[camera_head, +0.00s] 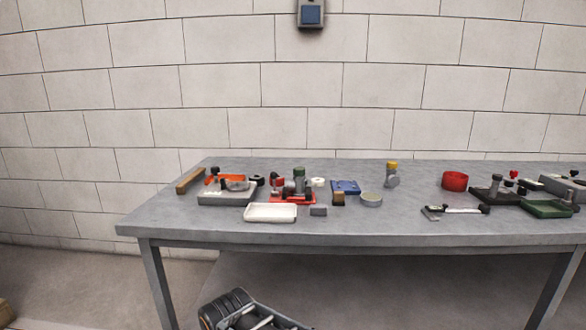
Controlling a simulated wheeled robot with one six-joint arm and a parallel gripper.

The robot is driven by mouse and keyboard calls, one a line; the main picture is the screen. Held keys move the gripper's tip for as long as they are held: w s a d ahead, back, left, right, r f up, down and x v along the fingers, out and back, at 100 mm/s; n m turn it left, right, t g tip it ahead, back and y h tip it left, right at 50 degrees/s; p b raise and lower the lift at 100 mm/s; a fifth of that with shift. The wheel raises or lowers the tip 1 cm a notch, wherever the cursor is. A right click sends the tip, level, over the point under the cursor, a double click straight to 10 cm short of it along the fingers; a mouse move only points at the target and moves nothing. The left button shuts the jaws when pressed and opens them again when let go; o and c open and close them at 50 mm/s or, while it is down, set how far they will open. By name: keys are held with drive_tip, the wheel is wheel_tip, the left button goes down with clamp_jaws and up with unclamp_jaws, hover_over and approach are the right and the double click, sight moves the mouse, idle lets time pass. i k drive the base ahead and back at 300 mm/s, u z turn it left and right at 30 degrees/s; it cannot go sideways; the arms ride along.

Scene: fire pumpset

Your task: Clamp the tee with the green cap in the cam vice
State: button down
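A grey fitting with a dark green cap (299,174) stands upright at the left-middle of the table, among small dark and red parts at a low red base (293,199). I cannot tell whether it stands on this base or behind it. The cam vice cannot be named with certainty at this size. Candidates are this red-based device and the black-based fixture (488,196) with upright parts at the right. My gripper cannot be made out in this view.
A similar fitting with a yellow cap (392,167) stands alone at the back. A white tray (270,213), a grey block fixture (222,198), a blue part (346,187), a red ring (455,181) and a green tray (548,208) share the grey table (370,228). The front middle is clear.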

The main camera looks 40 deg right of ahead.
sight(273, 175)
drive_tip(key=z, duration=0.45)
drive_tip(key=k, duration=0.5)
drive_tip(key=z, duration=0.8)
drive_tip(key=i, duration=0.65)
drive_tip(key=u, duration=0.3)
